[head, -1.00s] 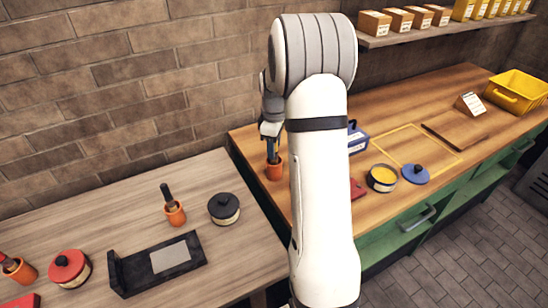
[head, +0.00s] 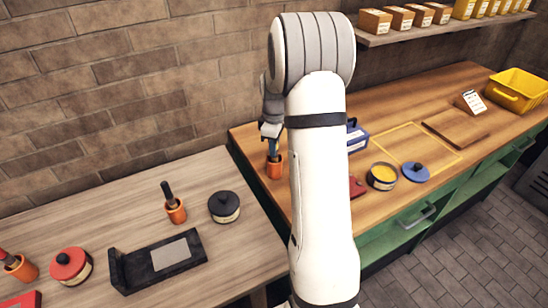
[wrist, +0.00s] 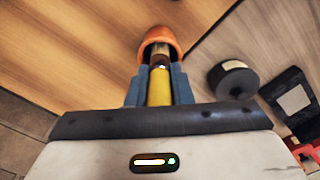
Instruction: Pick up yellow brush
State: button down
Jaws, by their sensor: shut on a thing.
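The yellow brush (wrist: 159,88) shows in the wrist view as a yellow handle with a metal band and a brownish part running into an orange cup (wrist: 162,40). My gripper (wrist: 160,84) is shut on its handle, one blue-grey finger on each side. The brush's lower end is inside the cup. In the head view my gripper (head: 271,141) is just above the orange cup (head: 274,167) on the wooden bench, and my arm hides part of the area. The yellow handle is not visible there.
A black-lidded tin (head: 224,207), another orange cup with a dark-handled brush (head: 175,211) and a black stand (head: 158,262) are on the left table.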

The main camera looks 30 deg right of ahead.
notch_tip(320, 180, up, 10)
jog(key=shift+r+b, duration=0.1)
jog(key=shift+b, duration=0.55)
dwell(0.4)
